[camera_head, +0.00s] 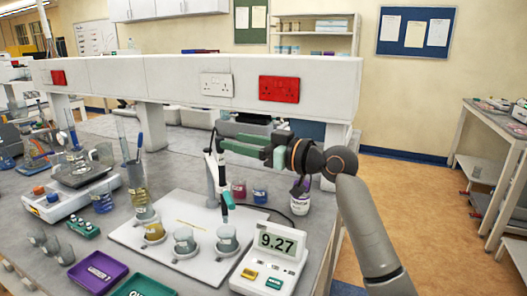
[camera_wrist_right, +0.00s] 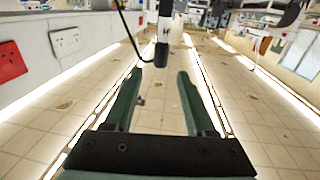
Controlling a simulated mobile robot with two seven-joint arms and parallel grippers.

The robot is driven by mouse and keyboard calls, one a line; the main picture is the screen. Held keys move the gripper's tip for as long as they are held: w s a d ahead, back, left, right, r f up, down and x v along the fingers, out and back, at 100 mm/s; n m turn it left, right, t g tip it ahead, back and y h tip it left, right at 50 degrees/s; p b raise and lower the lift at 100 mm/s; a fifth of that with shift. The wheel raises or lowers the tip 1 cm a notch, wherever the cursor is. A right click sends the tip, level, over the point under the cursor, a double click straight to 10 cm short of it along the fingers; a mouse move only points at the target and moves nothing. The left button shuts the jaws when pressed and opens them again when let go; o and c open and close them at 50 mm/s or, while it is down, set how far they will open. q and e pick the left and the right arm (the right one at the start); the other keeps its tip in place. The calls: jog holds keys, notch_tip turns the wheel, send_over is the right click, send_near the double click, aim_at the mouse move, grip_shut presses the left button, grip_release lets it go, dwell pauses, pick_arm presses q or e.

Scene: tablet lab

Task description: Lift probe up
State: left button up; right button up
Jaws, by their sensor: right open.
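The probe (camera_head: 222,178) is a slim upright rod with a dark and teal lower part. It hangs by a pale stand (camera_head: 211,180), with its lower end over or in the right cup (camera_head: 227,238) on the white plate. Its upper part, marked with an "H", shows in the wrist view (camera_wrist_right: 165,28), just beyond the fingertips. My right gripper (camera_head: 222,141) comes in from the right at the height of the probe's top. Its two green fingers are spread apart with nothing between them in the wrist view (camera_wrist_right: 160,85). My left gripper is out of view.
A meter (camera_head: 275,255) reading 9.27 stands at the front right, with a cable behind it. A tall cylinder (camera_head: 135,180) stands left. A white shelf unit (camera_head: 175,80) with sockets runs behind.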

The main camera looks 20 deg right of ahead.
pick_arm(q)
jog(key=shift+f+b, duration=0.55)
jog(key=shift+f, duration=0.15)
pick_arm(e)
jog(key=v, duration=0.7)
